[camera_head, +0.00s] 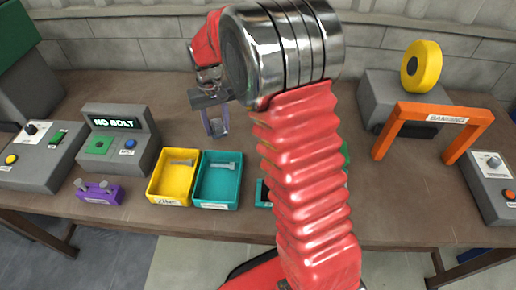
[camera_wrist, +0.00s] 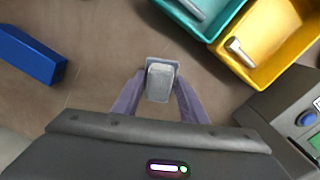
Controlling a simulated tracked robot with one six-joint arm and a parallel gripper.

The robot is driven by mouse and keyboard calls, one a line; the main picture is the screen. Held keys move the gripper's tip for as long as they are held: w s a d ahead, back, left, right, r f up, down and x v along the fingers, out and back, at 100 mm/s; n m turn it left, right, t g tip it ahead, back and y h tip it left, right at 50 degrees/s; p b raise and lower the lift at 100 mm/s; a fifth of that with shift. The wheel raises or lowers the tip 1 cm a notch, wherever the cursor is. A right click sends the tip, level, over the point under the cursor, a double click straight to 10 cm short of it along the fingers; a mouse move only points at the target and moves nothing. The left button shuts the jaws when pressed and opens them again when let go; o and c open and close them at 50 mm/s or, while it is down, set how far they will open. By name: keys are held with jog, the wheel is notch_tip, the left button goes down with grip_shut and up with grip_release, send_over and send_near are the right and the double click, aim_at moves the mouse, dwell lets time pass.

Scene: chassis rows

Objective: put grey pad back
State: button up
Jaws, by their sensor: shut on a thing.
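My gripper (camera_wrist: 160,88) is shut on a small grey pad (camera_wrist: 161,77), held between its two purple fingers in the wrist view. In the camera_head view my gripper (camera_head: 216,122) hangs above the brown bench, behind the yellow and teal bins. The pad is small there and hard to make out between the fingers. From these views I cannot tell its exact height above the bench. My arm hides part of the bench's middle.
The yellow bin (camera_head: 150,190) and teal bin (camera_head: 202,197) each hold a bolt. The NO BOLT machine (camera_head: 130,165) and a purple block (camera_head: 98,197) stand left. An orange BANDING arch (camera_head: 400,113) stands right. A blue block (camera_wrist: 30,54) lies on the bench (camera_wrist: 95,40).

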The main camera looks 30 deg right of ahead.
aim_at(217, 124)
jog(key=r, duration=0.3)
jog(key=shift+s+r, duration=0.3)
jog(key=shift+s, duration=0.1)
jog(key=shift+m, duration=0.6)
jog(key=w+r, duration=0.2)
jog(key=r, duration=0.1)
jog(key=shift+w, duration=0.4)
notch_tip(217, 124, up, 9)
jog(key=w+m, duration=0.1)
jog(key=w, duration=0.1)
jog(key=shift+w+m, duration=0.25)
jog(key=shift+m, duration=0.15)
jog(key=shift+s, duration=0.1)
